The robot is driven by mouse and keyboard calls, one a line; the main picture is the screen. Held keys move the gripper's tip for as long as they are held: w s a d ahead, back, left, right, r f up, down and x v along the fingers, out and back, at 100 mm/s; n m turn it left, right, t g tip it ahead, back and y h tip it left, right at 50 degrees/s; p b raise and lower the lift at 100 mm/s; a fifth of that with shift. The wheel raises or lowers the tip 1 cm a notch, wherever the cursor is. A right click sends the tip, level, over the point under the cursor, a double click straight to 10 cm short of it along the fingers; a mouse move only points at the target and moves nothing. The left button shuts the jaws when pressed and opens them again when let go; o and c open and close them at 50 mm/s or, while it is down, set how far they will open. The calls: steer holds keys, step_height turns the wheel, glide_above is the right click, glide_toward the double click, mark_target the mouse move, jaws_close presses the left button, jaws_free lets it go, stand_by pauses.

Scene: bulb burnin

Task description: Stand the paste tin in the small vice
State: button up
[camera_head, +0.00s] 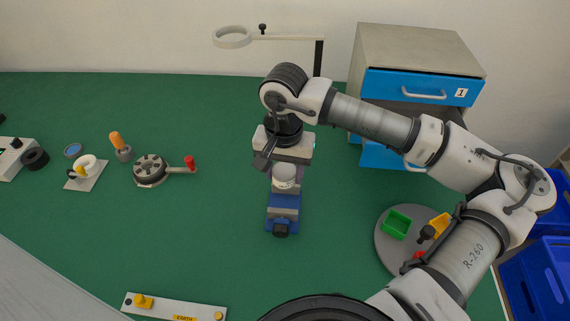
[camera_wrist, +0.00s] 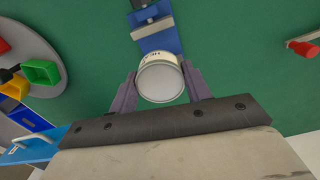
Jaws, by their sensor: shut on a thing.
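The paste tin (camera_head: 284,175) is a small white round tin with a pale lid. It shows from above in the wrist view (camera_wrist: 160,82), with dark lettering on its side. My gripper (camera_wrist: 160,88) is shut on it, one finger on each side; in the head view my gripper (camera_head: 284,166) points down over the vice. The small blue vice (camera_head: 283,212) stands on the green bench, its screw end toward the front. In the wrist view the vice (camera_wrist: 158,38) shows beyond the tin. The tin overlaps the vice's back part in both views; I cannot tell whether they touch.
A grey turntable (camera_head: 388,245) with coloured bins is at the right, near my arm. A drawer cabinet (camera_head: 420,60) and a ring magnifier (camera_head: 232,37) stand behind. A round fixture with a red-knobbed handle (camera_head: 150,168) is at the left.

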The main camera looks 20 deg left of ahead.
mark_target(284, 171)
steer(key=shift+f+b, duration=0.75)
steer(key=shift+f, duration=1.55)
steer(key=shift+f+b, duration=0.55)
steer(key=shift+b, duration=0.4)
steer(key=shift+f+b, duration=2.15)
steer(key=shift+b, duration=0.6)
steer(key=o, duration=1.2)
step_height(284, 171, up, 14)
steer(key=shift+f+b, duration=0.1)
steer(key=shift+b, duration=0.6)
